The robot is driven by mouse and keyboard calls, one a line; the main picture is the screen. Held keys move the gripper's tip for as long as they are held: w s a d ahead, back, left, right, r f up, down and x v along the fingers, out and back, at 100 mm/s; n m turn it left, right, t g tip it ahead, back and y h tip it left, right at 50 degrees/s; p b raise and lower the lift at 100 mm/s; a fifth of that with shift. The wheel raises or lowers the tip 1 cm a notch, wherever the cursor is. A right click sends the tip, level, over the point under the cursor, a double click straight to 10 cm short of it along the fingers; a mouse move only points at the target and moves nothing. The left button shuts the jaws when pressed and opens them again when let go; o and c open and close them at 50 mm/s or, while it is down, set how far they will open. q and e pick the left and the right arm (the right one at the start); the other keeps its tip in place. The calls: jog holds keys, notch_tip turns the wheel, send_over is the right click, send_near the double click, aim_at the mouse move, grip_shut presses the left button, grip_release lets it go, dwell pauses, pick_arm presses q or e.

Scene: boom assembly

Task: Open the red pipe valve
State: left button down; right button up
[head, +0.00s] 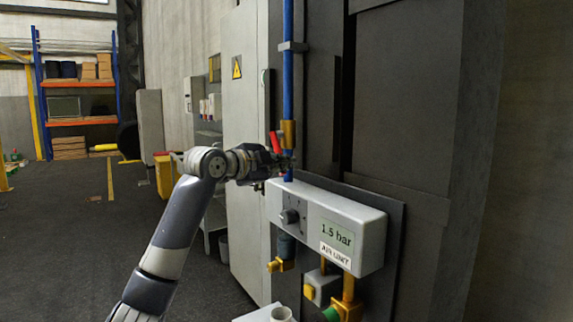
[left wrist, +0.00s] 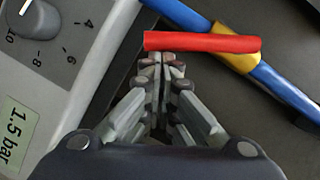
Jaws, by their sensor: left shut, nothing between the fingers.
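The red valve handle (head: 275,142) sits on a brass fitting (head: 287,133) on the vertical blue pipe (head: 288,70) in the head view. In the left wrist view the red handle (left wrist: 200,43) lies across the blue pipe (left wrist: 285,88), over the yellow fitting (left wrist: 238,58). My left gripper (head: 285,163) is beside the handle. In the left wrist view its fingertips (left wrist: 161,60) are together and empty, right at the handle's edge near its free end. I cannot tell whether they touch it. My right gripper is not in view.
A light grey unit (head: 328,222) reading 1.5 bar, with a dial (head: 289,216), is mounted just below the gripper. Brass fittings (head: 348,297) hang under it. A dark cabinet (head: 410,100) stands right of the pipe. Open floor (head: 60,235) lies at the left.

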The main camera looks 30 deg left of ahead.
pick_arm(q)
jog(key=shift+w+a+f+m+t, duration=0.25)
jog(key=shift+a+f+m, duration=0.3)
jog(key=shift+a+m, duration=0.1)
jog(key=shift+w+a+f+m+t, duration=0.2)
jog(key=shift+w+a+f+m, duration=0.1)
jog(key=shift+a+f+m, duration=0.3)
jog(key=shift+w+a+f+m+t, duration=0.25)
jog(key=shift+a+f+m, duration=0.25)
jog(key=shift+a+m, duration=0.15)
jog(key=shift+a, duration=0.1)
